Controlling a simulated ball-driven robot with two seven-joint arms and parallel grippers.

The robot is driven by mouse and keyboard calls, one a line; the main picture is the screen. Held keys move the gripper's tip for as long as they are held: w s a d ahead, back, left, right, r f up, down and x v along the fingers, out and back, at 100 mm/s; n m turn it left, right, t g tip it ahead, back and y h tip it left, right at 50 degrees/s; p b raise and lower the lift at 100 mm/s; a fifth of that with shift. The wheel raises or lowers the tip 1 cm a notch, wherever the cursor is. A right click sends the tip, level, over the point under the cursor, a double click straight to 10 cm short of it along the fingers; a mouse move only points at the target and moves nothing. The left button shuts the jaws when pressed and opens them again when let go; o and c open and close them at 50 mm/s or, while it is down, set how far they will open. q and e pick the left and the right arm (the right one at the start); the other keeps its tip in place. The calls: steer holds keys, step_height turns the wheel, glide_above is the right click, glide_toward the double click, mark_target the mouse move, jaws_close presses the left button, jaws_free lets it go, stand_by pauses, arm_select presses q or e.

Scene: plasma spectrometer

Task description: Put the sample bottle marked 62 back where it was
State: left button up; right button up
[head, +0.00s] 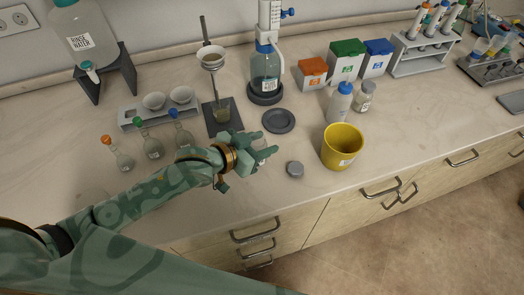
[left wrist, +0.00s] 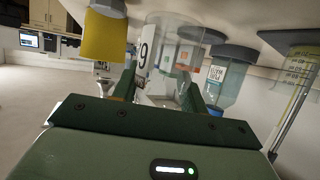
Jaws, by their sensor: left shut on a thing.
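My left gripper (head: 268,152) is shut on a clear bottle (head: 262,146) near the front of the bench; the fingers hide most of it in the head view. In the left wrist view, the clear bottle (left wrist: 176,45) stands between the two green fingers. Its white label (left wrist: 146,50) shows one digit, like an upside-down 6; the rest of the number is out of sight. I cannot tell whether its base touches the bench. My right gripper is not in view.
A yellow bin (head: 342,148) stands right of the gripper. A dark round plate (head: 279,121) and a dispenser bottle (head: 265,70) are behind it. Several stoppered flasks (head: 153,146) stand to the left. A white bottle (head: 340,102) and a small jar (head: 364,97) stand behind the bin.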

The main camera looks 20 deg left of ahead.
arm_select(q)
steer(key=f, duration=0.2)
steer(key=f+b, duration=0.1)
steer(key=shift+w+f, duration=0.2)
steer(key=shift+f, duration=0.2)
steer(key=shift+r, duration=0.1)
steer(key=o, duration=1)
steer(key=shift+r, duration=0.1)
steer(key=p+v, duration=0.2)
steer(key=v, duration=1)
